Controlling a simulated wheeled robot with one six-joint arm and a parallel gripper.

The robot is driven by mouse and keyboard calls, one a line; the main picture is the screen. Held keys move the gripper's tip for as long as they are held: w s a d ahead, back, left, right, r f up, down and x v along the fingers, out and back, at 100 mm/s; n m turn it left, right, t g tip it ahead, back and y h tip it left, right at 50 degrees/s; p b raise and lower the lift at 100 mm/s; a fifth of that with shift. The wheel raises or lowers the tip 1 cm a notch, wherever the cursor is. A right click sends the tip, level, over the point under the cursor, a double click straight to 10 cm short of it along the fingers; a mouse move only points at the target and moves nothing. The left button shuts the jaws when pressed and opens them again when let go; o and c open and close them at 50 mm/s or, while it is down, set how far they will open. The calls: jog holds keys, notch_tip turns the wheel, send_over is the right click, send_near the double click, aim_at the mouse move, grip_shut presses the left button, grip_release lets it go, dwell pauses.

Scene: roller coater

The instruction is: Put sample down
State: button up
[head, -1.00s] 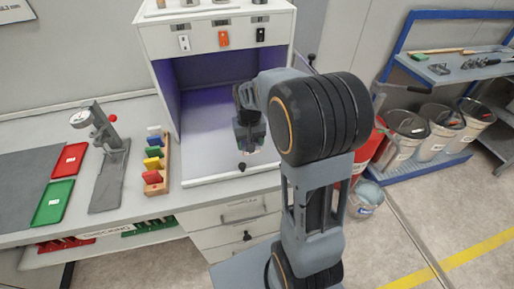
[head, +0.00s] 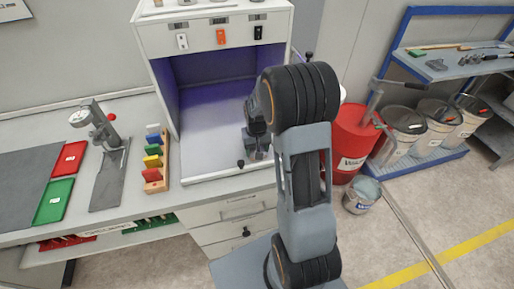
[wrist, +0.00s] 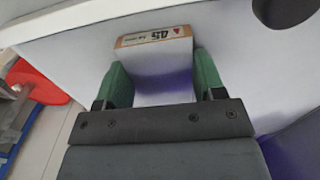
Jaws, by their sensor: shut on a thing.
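In the wrist view the sample (wrist: 153,62) is a pale block with an orange-edged label marked "45" at its far end. My gripper (wrist: 160,78) is shut on it, with a green finger on each side. In the head view my gripper (head: 257,143) is at the front right of the light booth (head: 205,130), a white cabinet with a purple-lit inside. There the sample is hidden or too small to make out. I cannot tell whether it touches the booth floor.
Left of the booth stand a rack of coloured pieces (head: 154,160), a grey gauge stand (head: 108,180), a red tray (head: 70,158) and a green tray (head: 54,202). A red drum (head: 350,140) and several buckets stand to the right.

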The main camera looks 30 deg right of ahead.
jog(key=shift+f, duration=0.25)
jog(key=o, duration=1)
jog(key=shift+r, duration=0.1)
jog(key=shift+c, duration=0.2)
notch_tip(320, 180, up, 12)
jog(key=s+a+r+n+t, duration=0.1)
jog(key=s+a+r+t, duration=0.1)
jog(key=s+a, duration=0.2)
jog(key=s+a+r+n+t, duration=0.1)
jog(key=s+a, duration=0.4)
jog(key=s, duration=0.6)
notch_tip(320, 180, up, 2)
jog(key=shift+s+r+t+b, duration=0.2)
jog(key=shift+t+b, duration=0.25)
jog(key=shift+t, duration=0.25)
